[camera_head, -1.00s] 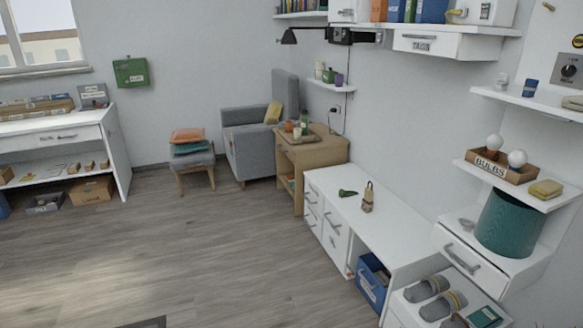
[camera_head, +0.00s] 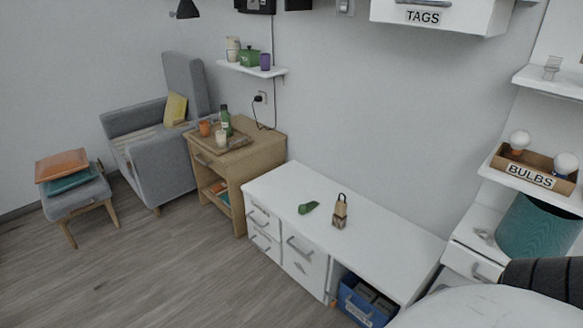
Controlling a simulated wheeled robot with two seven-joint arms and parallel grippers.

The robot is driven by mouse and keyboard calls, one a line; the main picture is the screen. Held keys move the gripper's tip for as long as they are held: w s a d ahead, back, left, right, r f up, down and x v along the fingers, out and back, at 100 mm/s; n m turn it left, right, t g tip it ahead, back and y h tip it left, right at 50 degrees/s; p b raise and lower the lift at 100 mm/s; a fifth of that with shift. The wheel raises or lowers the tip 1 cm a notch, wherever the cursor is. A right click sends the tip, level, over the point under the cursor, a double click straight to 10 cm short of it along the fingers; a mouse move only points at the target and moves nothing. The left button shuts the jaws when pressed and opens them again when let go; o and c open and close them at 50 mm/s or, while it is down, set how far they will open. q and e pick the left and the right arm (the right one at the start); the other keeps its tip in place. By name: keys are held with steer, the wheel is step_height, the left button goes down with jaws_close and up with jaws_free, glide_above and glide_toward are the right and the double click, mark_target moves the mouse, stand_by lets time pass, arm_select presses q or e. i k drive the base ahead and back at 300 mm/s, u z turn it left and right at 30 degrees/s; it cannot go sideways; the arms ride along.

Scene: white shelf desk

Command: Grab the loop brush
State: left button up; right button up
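A small tan, upright object with a dark loop at its top, which looks like the loop brush (camera_head: 340,212), stands on the white low cabinet (camera_head: 375,235). It stands apart from the wall. A green object (camera_head: 308,207) lies just left of it on the same top; I cannot tell exactly what it is. A white and black part of my own arm fills the bottom right corner. No gripper fingers show in the head view, so neither gripper can be seen near the brush.
A wooden side table (camera_head: 260,150) with a tray of bottles and cups stands left of the cabinet. A blue bin (camera_head: 350,303) sits in the cabinet's open bay. A teal basket (camera_head: 535,228) and bulbs box (camera_head: 548,180) are at right. The floor (camera_head: 190,275) in front is clear.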

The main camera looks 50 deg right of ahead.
mark_target(339, 220)
steer(key=z, duration=0.15)
steer(key=i, duration=2.25)
steer(key=z, duration=1.65)
steer(key=i, duration=1.1)
steer(key=z, duration=1.35)
steer(key=i, duration=0.2)
